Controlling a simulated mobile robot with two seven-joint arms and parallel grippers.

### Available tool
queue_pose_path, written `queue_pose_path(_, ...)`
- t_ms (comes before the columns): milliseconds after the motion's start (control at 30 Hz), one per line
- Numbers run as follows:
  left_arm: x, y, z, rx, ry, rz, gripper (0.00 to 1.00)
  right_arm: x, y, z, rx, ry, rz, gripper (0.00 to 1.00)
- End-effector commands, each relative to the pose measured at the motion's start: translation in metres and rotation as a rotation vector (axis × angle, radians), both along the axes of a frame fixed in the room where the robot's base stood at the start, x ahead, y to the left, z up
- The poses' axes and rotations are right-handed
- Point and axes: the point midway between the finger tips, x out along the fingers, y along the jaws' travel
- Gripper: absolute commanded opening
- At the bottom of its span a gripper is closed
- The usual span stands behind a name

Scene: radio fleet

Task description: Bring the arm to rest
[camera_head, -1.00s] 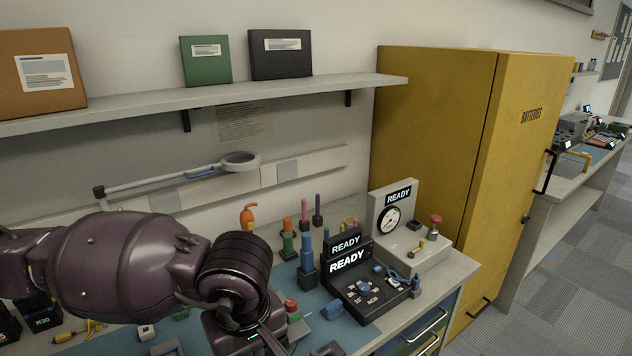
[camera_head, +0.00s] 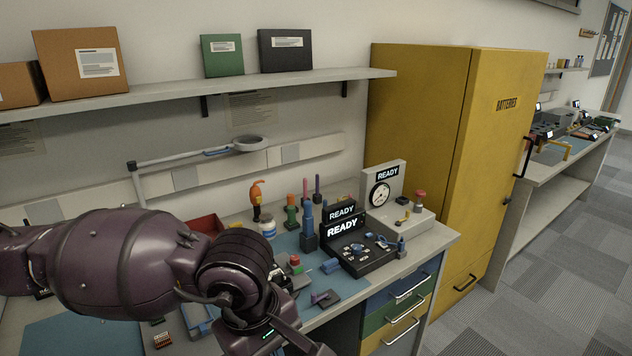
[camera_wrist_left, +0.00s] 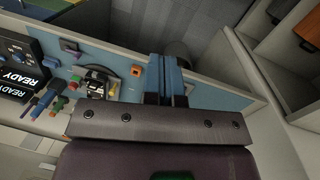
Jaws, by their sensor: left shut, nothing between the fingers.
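My left arm (camera_head: 140,262) comes in from the left in the head view and reaches over the front part of the workbench (camera_head: 450,237). My left gripper (camera_wrist_left: 167,75) shows in the wrist view with its two fingers together and nothing between them. It appears to be above the bench's front edge, apart from the objects there. In the head view the fingertips are hard to make out at the lower edge. My right gripper is in neither view.
A black console (camera_head: 366,250) reading READY and a gauge unit (camera_head: 385,185) stand at the bench's right. Blue and green drawers (camera_head: 401,290) lie below. A yellow batteries cabinet (camera_head: 420,120) stands beyond. A magnifier lamp (camera_head: 250,143) extends above the bench. Open floor (camera_head: 560,270) lies right.

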Motion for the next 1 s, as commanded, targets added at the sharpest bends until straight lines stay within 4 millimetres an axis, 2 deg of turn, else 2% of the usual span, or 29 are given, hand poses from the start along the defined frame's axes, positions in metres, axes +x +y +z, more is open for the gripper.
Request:
queue_pose_path(133,-0.014,-0.028,0.011,-0.176,0.150,0.108,0.00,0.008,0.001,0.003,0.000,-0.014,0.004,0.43)
queue_pose_path(233,-0.023,-0.055,0.033,-0.329,0.285,0.201,0.00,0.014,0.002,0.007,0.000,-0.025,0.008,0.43)
queue_pose_path(400,-0.036,-0.104,0.087,-0.625,0.617,0.395,0.00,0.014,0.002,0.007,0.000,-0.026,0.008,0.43)
queue_pose_path(467,-0.037,-0.117,0.108,-0.726,0.763,0.477,0.00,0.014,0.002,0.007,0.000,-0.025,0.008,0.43)
queue_pose_path(600,-0.024,-0.135,0.155,-0.950,1.146,0.694,0.00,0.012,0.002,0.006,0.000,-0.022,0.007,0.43)
queue_pose_path(700,0.002,-0.133,0.181,-1.092,1.446,0.870,0.00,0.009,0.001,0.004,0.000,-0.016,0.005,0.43)
queue_pose_path(800,0.033,-0.121,0.193,-1.201,1.724,1.036,0.00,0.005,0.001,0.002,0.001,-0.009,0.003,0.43)
queue_pose_path(900,0.067,-0.101,0.191,-1.288,1.981,1.195,0.00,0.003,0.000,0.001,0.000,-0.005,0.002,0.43)
queue_pose_path(1000,0.098,-0.076,0.176,-1.355,2.223,1.347,0.00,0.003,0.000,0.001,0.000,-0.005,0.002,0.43)
